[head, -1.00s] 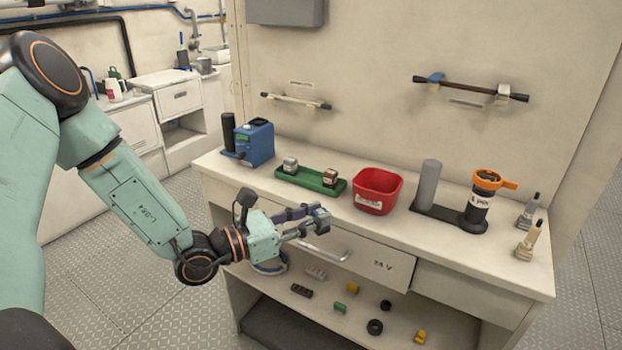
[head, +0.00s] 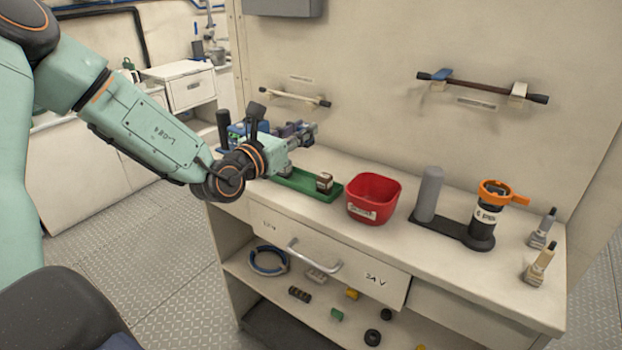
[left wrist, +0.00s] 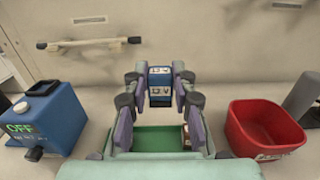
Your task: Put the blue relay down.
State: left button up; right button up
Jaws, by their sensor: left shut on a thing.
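My left gripper (head: 302,134) is shut on the blue relay (left wrist: 160,86), seen between the fingertips in the left wrist view. In the head view the relay is small at the fingertips and hard to make out. The gripper holds it raised above the back of the bench, over or near the green tray (head: 331,197). In the left wrist view the green tray (left wrist: 158,139) lies below and between the fingers. A brown-topped relay (head: 324,181) stands at the tray's right end. The tray's left part is hidden by my arm. My right gripper is out of view.
A red bin (head: 373,200) stands right of the tray. A blue box reading OFF (left wrist: 48,118) stands to its left. A grey cylinder (head: 429,192) and an orange-topped canister (head: 484,215) are farther right. A drawer handle (head: 312,257) sticks out below.

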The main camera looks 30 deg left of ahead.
aim_at(297, 188)
pick_arm(q)
notch_tip(297, 188, down, 6)
jog(key=shift+f+b, duration=0.2)
jog(key=shift+b, duration=1)
jog(key=f, duration=0.1)
jog(key=a+f, duration=0.1)
jog(key=f+b, duration=0.1)
jog(key=shift+a+f, duration=0.25)
jog(key=shift+f, duration=0.15)
jog(key=shift+w+d+f, duration=0.1)
jog(key=shift+d+f, duration=0.05)
jog(key=shift+f, duration=0.1)
jog(key=shift+d+r, duration=0.25)
jog(key=shift+d, duration=0.15)
jog(key=shift+a+f, duration=0.2)
jog(key=shift+a, duration=0.05)
jog(key=o, duration=0.6)
jog(key=shift+a+f, duration=0.1)
jog(key=shift+a, duration=0.05)
jog(key=o, duration=0.4)
jog(key=shift+d, duration=0.3)
jog(key=shift+a, duration=0.1)
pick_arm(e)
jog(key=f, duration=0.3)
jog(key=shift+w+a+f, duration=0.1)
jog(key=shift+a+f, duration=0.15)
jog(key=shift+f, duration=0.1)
